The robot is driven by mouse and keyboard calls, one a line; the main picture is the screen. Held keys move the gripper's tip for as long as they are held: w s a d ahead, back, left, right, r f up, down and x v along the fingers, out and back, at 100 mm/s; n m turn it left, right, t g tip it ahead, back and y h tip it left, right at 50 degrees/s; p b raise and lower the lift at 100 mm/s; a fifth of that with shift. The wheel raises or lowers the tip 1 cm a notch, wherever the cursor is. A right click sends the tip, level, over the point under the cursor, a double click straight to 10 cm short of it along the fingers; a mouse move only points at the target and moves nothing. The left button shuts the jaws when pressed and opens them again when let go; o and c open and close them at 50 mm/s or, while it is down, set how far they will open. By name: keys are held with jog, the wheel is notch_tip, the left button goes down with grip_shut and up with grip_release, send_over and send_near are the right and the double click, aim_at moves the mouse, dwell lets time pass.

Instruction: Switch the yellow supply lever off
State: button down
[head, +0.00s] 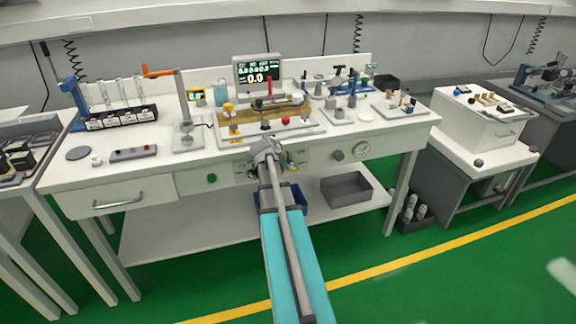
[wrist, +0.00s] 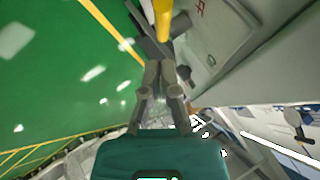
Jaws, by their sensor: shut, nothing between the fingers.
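The yellow lever (wrist: 162,20) shows at the top of the wrist view as a yellow bar running to the top edge of the picture. It is just beyond my fingertips, and I cannot tell whether they touch it. My gripper (wrist: 160,68) is shut and empty, its grey fingers together. In the head view my gripper (head: 267,147) is at the front panel of the white bench, just below the top's front edge. It hides much of the panel there, and the lever cannot be made out clearly behind it.
Above, a board (head: 305,130) with valves and a display (head: 258,73) stand on the bench. A grey bin (head: 346,187) sits on the lower shelf. The green floor in front is clear.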

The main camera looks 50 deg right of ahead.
jog(key=s+p+v, duration=0.1)
jog(key=p+v, duration=0.7)
jog(key=v, duration=0.3)
jog(key=shift+d+r, duration=0.3)
jog(key=shift+d, duration=0.15)
dwell(0.4)
jog(key=a+r+n+y+p, duration=0.2)
jog(key=a+n+y+p, duration=0.2)
jog(key=a+n, duration=0.9)
jog(key=s+a+r+n+y+p, duration=0.1)
jog(key=a+n+y+p, duration=0.3)
jog(key=a+n, duration=1)
jog(key=a+r+p, duration=0.1)
jog(key=a, duration=1.5)
jog(key=shift+s+g+y, duration=0.3)
jog(key=shift+g, duration=0.1)
